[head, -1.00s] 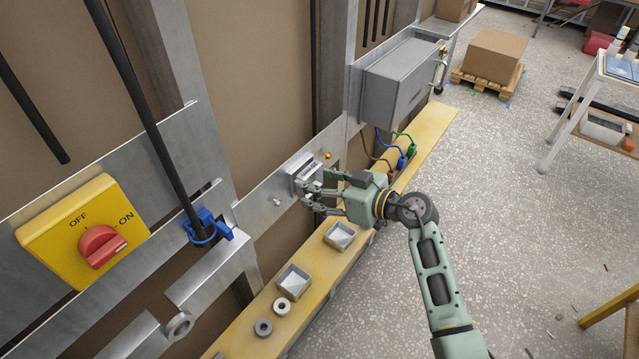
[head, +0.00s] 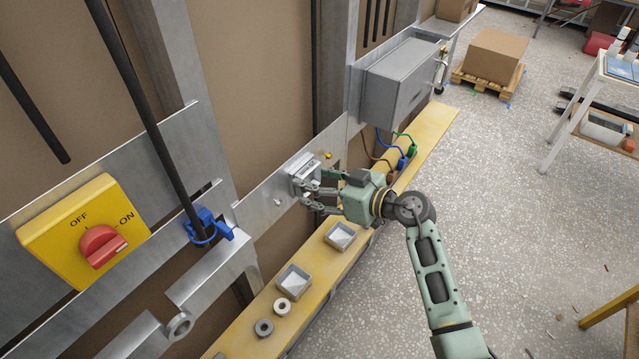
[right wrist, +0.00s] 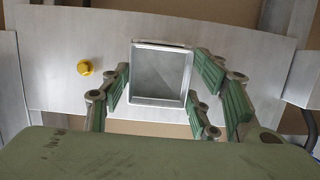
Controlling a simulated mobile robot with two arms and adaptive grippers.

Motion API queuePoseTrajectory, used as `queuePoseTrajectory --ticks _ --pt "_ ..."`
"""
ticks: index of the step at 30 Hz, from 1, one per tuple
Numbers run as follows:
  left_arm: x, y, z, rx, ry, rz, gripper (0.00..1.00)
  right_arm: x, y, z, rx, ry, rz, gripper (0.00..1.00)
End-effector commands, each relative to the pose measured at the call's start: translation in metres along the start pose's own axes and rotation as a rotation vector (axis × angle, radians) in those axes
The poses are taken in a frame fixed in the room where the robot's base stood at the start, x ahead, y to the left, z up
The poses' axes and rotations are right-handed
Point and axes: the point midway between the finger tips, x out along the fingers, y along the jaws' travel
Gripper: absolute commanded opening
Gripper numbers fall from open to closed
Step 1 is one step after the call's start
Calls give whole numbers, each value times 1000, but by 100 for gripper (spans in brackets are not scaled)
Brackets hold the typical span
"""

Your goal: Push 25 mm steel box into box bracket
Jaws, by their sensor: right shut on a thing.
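A small square steel box (head: 303,163) is at the upright metal plate (head: 268,200), near the middle of the head view. In the right wrist view the box (right wrist: 160,72) shows as an open square with a bright rim. My right gripper (head: 314,186) is shut on the box, with its green-padded fingers on both sides in the wrist view. The box bracket cannot be told apart behind the box and fingers. How far the box sits in it is hidden. My left gripper is not in view.
A yellow knob (right wrist: 85,67) sits on the plate beside the box. Below, a yellow beam (head: 318,270) carries two more open boxes (head: 340,236) and two rings (head: 282,306). A grey cabinet (head: 395,80) juts out beyond. The floor at right is mostly free.

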Motion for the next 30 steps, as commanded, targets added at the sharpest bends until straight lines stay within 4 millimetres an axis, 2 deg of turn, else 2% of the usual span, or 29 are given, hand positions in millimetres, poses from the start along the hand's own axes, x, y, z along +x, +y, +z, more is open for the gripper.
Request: queuePoseTrajectory --ticks 3,4,11,23,26,30 --pt "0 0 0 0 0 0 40 3 0 -2 -1 1 0 29" --pt "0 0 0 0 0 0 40 4 0 -2 -1 1 0 57" --pt "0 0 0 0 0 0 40 3 0 -1 0 0 0 77" --pt "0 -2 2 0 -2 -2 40 -1 0 0 0 -2 1 78" --pt "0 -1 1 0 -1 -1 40 -13 1 1 -2 -2 3 78" --pt "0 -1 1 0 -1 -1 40 -40 1 1 -2 -3 3 78"
